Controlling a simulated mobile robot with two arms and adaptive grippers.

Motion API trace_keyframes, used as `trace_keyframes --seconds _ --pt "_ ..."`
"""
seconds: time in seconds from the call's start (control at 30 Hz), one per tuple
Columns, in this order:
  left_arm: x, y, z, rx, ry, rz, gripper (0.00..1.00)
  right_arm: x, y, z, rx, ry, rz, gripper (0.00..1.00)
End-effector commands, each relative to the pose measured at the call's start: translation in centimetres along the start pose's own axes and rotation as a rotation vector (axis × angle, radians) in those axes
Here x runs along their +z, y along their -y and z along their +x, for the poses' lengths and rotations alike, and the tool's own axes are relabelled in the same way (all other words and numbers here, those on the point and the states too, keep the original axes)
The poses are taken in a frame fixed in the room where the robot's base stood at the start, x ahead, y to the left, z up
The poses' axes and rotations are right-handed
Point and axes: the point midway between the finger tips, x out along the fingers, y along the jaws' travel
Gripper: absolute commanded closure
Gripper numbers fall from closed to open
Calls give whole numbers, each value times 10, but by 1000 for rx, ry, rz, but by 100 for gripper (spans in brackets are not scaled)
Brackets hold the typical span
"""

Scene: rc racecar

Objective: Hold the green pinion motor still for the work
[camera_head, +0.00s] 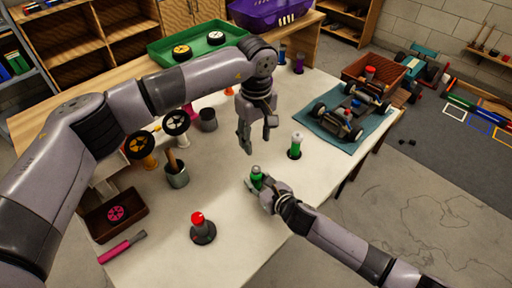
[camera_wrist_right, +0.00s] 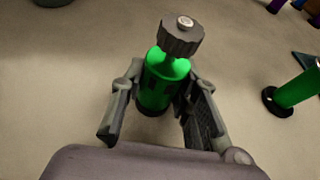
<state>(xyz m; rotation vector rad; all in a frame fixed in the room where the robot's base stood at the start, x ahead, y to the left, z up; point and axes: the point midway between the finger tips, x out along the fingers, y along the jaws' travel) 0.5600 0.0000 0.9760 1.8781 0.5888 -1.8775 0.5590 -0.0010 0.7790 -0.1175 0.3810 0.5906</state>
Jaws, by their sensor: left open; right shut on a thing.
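The green pinion motor (camera_head: 257,173) stands on the white table near its middle. In the right wrist view the motor (camera_wrist_right: 155,85) has a green body and a dark toothed gear (camera_wrist_right: 181,37) on top. My right gripper (camera_head: 257,184) is shut on the motor's body; its fingers (camera_wrist_right: 158,105) lie on both sides of it. My left gripper (camera_head: 257,143) is open and empty, hanging fingers down above the table, behind the motor.
A green cylinder with a white top (camera_head: 296,145) stands to the right. A red-topped thing (camera_head: 202,228) stands front left. A car chassis (camera_head: 350,112) sits on a blue mat (camera_head: 379,132). Some tabletop around the motor is clear.

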Motion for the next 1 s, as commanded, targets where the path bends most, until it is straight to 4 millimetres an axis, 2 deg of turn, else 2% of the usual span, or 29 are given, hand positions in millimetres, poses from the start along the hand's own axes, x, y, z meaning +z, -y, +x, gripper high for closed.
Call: trace_keyframes --seconds 0.13,0.47,0.5,0.8,1.0 --pt "0 0 -6 0 1 0 57 -1 -1 0 1 -2 2 100" --pt "0 0 -6 0 1 0 57 -1 -1 0 1 -2 1 100" --pt "0 0 -6 0 1 0 57 -1 -1 0 1 -2 1 69" --pt "0 0 -6 0 1 0 57 0 0 0 1 0 1 49" --pt "0 0 -6 0 1 0 57 0 0 0 0 0 0 48"
